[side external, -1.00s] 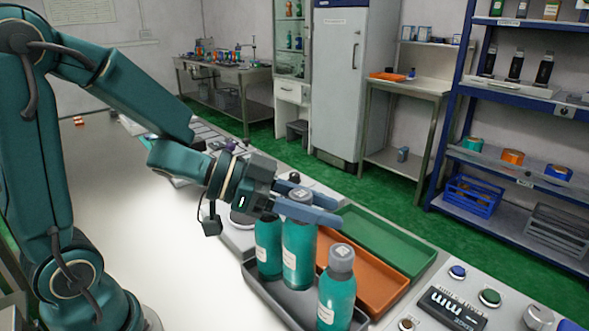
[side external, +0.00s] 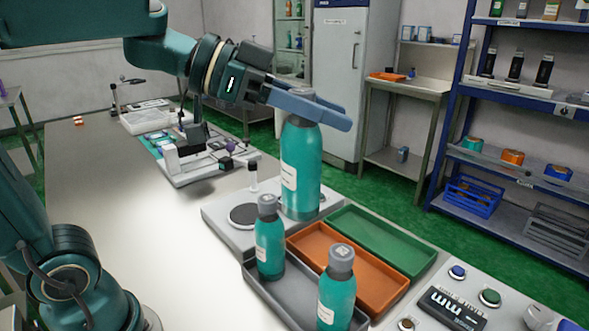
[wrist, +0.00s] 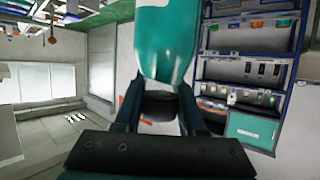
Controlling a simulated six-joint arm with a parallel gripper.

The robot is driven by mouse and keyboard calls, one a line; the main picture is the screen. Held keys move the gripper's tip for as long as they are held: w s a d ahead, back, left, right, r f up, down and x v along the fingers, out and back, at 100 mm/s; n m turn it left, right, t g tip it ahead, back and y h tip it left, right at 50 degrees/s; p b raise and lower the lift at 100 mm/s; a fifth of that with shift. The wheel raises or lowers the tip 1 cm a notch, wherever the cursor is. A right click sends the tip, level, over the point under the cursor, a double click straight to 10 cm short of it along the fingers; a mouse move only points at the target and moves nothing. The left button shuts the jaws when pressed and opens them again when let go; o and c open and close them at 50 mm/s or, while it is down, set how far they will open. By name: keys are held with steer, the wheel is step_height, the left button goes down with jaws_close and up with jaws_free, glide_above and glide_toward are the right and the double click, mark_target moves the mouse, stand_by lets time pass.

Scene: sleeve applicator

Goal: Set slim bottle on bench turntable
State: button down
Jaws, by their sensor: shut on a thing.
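My gripper (side external: 308,108) is shut on the grey cap of a teal slim bottle (side external: 302,170) with a white label. The bottle hangs upright in the side view, raised above the trays. In the wrist view its teal body (wrist: 167,45) extends beyond my fingers (wrist: 158,108), with the dark cap between them. The bench turntable, a dark round disc (side external: 243,216) on a light grey base, lies left of and below the held bottle; the bottle hides part of the base.
A grey tray (side external: 262,293) holds two more teal bottles (side external: 270,245) (side external: 336,290). An orange tray (side external: 375,277) and a green tray (side external: 385,240) are beside it. A short post (side external: 253,178) stands by the disc. A control panel (side external: 460,305) is at front right.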

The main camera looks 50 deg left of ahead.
step_height(320, 180, up, 5)
steer(key=w+a+n+t+y, duration=0.15)
steer(key=a+n+y, duration=0.35)
steer(key=a, duration=0.7)
steer(key=w+a+n+t+y, duration=0.1)
steer(key=w+a+n+y, duration=0.3)
steer(key=a, duration=0.9)
step_height(320, 180, down, 20)
steer(key=y, duration=0.1)
steer(key=shift+s+d+r, duration=0.15)
steer(key=shift+s, duration=0.15)
steer(key=shift+c, duration=2.4)
jaws_free()
